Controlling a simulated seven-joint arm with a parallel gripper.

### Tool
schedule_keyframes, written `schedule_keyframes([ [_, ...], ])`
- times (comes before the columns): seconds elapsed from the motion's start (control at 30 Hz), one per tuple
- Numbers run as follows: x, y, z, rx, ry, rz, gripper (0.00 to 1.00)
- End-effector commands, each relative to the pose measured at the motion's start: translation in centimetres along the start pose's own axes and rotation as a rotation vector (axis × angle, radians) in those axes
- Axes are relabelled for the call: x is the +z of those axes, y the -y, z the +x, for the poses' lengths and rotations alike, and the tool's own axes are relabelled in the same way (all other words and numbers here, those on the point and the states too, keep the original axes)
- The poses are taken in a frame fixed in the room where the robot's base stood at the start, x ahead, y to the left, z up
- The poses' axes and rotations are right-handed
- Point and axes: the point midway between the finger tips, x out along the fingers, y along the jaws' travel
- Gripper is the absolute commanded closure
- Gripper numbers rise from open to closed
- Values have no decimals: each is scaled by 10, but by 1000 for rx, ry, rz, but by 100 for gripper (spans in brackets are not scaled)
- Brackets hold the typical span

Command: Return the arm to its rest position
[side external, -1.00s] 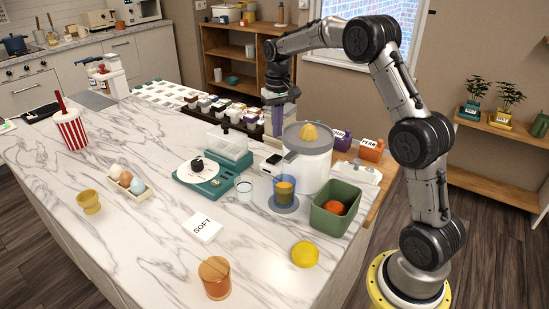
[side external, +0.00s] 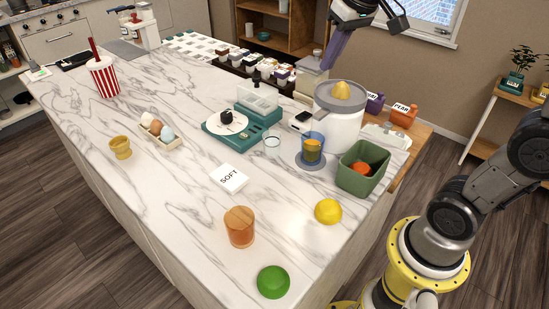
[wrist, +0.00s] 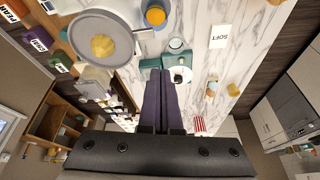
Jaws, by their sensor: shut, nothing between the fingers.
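My gripper (side external: 335,52) is at the top of the side external view, up behind the white juicer (side external: 338,122). Its purple fingers point down and look empty. In the wrist view the two fingers of my gripper (wrist: 160,75) lie side by side, shut, with nothing between them. The fingers are apart from the juicer, which has a yellow citrus reamer on top. Most of my arm's upper part is outside the side external view.
Several small jars (side external: 265,70) stand behind.

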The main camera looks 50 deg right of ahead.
Motion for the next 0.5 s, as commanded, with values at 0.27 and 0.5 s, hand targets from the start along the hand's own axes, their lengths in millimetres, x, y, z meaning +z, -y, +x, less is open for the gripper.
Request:
schedule_keyframes([
  [0.27,115,10,-18,-54,-121,-139,100],
  [0.5,178,2,14,-65,-131,-205,100],
])
